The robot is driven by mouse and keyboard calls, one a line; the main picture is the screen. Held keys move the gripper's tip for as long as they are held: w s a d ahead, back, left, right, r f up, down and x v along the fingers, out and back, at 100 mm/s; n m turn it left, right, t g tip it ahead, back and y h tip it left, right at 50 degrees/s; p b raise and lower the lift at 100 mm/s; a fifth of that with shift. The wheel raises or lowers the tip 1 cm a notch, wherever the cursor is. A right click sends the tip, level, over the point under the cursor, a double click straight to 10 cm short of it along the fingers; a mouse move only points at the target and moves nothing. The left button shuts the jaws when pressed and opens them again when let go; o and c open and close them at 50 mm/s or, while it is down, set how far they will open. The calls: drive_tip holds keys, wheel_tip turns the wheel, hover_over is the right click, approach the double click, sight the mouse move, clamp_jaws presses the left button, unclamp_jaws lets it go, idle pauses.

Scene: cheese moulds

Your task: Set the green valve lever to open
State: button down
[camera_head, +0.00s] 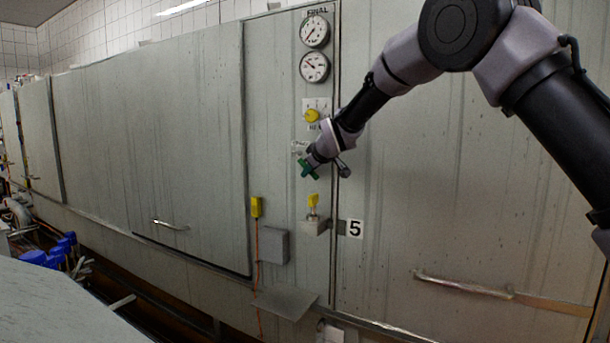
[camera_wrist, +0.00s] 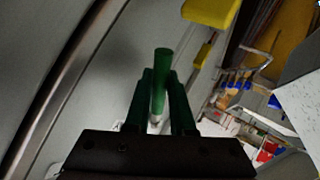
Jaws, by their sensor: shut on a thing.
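The green valve lever (camera_head: 306,172) is on the grey cabinet front, below the two dials, and is partly hidden by my gripper. In the wrist view the lever (camera_wrist: 161,70) is a green rod standing between my two dark green fingers, its free end beyond their tips. My gripper (camera_head: 311,163) is shut on the lever, and it also shows in the wrist view (camera_wrist: 160,90). A pale metal fitting (camera_head: 299,147) shows just above the gripper. The valve body is mostly hidden, and I cannot tell the lever's exact angle.
Two round gauges (camera_head: 314,49) and a yellow knob (camera_head: 311,116) are above the gripper. A yellow-topped fitting (camera_head: 313,202) sticks out below it. A yellow switch (camera_head: 256,207), a grey box (camera_head: 274,246) and a small shelf (camera_head: 285,302) are lower left.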

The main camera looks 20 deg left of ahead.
drive_tip(key=r+h, duration=0.1)
drive_tip(key=d+r+n+g+h, duration=0.1)
drive_tip(key=h, duration=0.1)
drive_tip(key=shift+s, duration=0.1)
drive_tip(key=shift+d+r+n+g+h, duration=0.2)
drive_tip(key=shift+r+n+h, duration=0.15)
drive_tip(key=shift+r+h, duration=0.35)
drive_tip(key=shift+d+r+n+g+h, duration=0.15)
drive_tip(key=shift+r+n+h, duration=0.3)
drive_tip(key=shift+h, duration=0.45)
drive_tip(key=shift+r, duration=0.1)
drive_tip(key=c, duration=1.1)
unclamp_jaws()
drive_tip(key=shift+o, duration=0.2)
drive_tip(key=a+v, duration=0.1)
drive_tip(key=v, duration=0.9)
drive_tip(key=shift+s+d+r, duration=0.2)
drive_tip(key=shift+d+r, duration=0.15)
